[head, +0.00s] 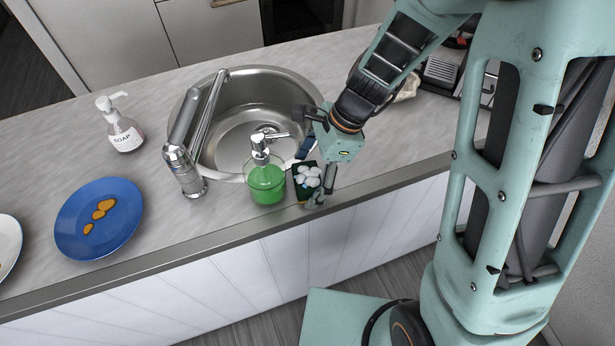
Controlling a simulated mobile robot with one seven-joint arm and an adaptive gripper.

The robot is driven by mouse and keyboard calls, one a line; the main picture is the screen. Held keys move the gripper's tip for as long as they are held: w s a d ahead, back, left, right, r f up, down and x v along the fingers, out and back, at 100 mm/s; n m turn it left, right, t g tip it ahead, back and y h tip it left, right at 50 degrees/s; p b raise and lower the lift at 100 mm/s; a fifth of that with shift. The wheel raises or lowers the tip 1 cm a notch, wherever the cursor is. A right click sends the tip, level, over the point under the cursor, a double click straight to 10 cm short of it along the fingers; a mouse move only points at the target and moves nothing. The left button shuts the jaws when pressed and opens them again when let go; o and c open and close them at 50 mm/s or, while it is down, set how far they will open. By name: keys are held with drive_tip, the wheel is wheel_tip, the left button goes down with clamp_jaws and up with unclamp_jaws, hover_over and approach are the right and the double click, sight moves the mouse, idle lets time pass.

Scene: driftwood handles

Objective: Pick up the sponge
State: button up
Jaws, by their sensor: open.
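The sponge (302,188) looks dark, with white foam on top. It is at the counter's front edge, just right of the green soap dispenser (266,181). My gripper (320,172) points down right above and beside the sponge, its fingers open. One grey finger shows along the sponge's right side. The gripper partly hides the sponge, and I cannot tell whether they touch.
A round steel sink (240,145) with a faucet (184,168) lies behind. A white soap bottle (122,128), a stained blue plate (98,219) and part of a white plate (8,245) stand left. A dark rack (444,70) is at the back right.

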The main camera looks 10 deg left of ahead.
drive_tip(key=shift+c, duration=0.3)
drive_tip(key=c, duration=1.2)
drive_tip(key=shift+o, duration=0.2)
drive_tip(key=shift+r, duration=0.1)
